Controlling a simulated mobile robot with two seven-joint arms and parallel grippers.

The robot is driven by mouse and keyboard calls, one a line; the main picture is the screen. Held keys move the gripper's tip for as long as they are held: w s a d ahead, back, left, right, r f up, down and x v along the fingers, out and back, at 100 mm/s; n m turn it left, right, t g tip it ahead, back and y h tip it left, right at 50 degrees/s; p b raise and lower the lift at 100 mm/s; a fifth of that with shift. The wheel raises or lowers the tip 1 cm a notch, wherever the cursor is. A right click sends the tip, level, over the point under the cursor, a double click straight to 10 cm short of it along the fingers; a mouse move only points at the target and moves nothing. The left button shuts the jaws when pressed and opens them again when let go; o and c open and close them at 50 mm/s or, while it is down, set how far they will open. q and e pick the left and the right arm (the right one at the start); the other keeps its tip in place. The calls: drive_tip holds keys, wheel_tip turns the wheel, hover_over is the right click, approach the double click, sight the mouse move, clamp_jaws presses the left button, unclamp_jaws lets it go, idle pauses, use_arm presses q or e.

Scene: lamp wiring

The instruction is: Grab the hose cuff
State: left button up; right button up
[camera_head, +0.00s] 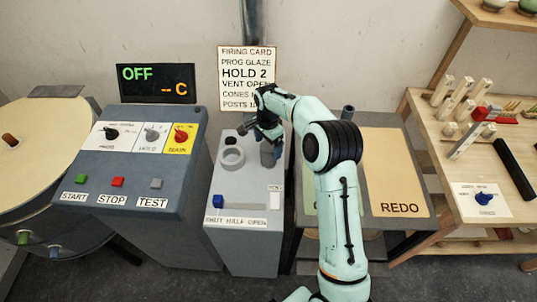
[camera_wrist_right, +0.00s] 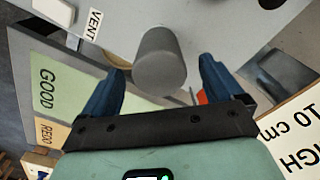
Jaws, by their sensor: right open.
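A grey cylinder that looks like the hose cuff (camera_head: 268,154) stands on the grey cabinet (camera_head: 243,240), near its back right. In the right wrist view the same grey cuff (camera_wrist_right: 160,58) shows between and just beyond the blue fingers. My right gripper (camera_head: 262,133) is beside and above the cuff in the head view, partly hiding it. Its fingers are open, with a gap on both sides of the cuff and nothing held. My left gripper is not in view.
A grey ring (camera_head: 231,158) and a blue slider knob (camera_head: 217,201) are on the same cabinet. The control console (camera_head: 135,190) stands to the left. A GOOD and REDO table (camera_head: 395,170) lies to the right. The firing card (camera_head: 247,75) is on the wall behind.

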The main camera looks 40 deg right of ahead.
sight(267, 161)
wheel_tip(267, 161, down, 4)
drive_tip(key=shift+f, duration=0.1)
drive_tip(key=c, duration=1.2)
